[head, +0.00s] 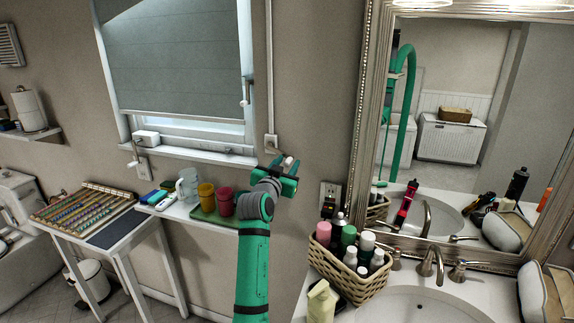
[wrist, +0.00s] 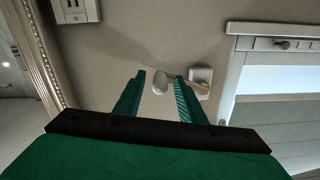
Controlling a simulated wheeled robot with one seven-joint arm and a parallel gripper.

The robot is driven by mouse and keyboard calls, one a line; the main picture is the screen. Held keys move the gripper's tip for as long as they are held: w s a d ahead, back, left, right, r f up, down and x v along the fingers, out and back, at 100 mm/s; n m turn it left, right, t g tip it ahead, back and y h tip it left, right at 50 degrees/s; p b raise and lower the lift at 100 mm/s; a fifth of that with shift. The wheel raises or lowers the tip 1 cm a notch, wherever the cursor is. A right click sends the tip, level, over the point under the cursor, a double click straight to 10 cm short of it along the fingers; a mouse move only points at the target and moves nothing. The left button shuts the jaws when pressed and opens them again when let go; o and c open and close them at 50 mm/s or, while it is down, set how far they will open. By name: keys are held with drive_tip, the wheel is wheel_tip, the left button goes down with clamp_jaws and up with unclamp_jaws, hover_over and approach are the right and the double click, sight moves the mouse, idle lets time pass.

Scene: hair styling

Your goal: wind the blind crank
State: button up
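The blind crank's wall box (head: 271,140) sits right of the window, with a thin strip running up the wall above it. Its pale knob (head: 289,160) shows at the tips of my gripper (head: 285,166). In the wrist view the square box (wrist: 201,80) is on the wall, and a thin crank arm runs from it to the white knob (wrist: 160,82). The knob appears between the two green fingertips of my gripper (wrist: 160,77), with slight gaps on both sides. The fingers are apart. How deep the knob sits between them is unclear. The grey blind (head: 180,65) covers most of the window.
A narrow shelf below holds a green tray (head: 202,213) with yellow and red cups. A rack of coloured rods (head: 85,205) is at left. A basket of bottles (head: 350,280), the sink (head: 420,300) and the framed mirror (head: 365,110) are at right.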

clamp_jaws()
drive_tip(key=shift+r, duration=0.1)
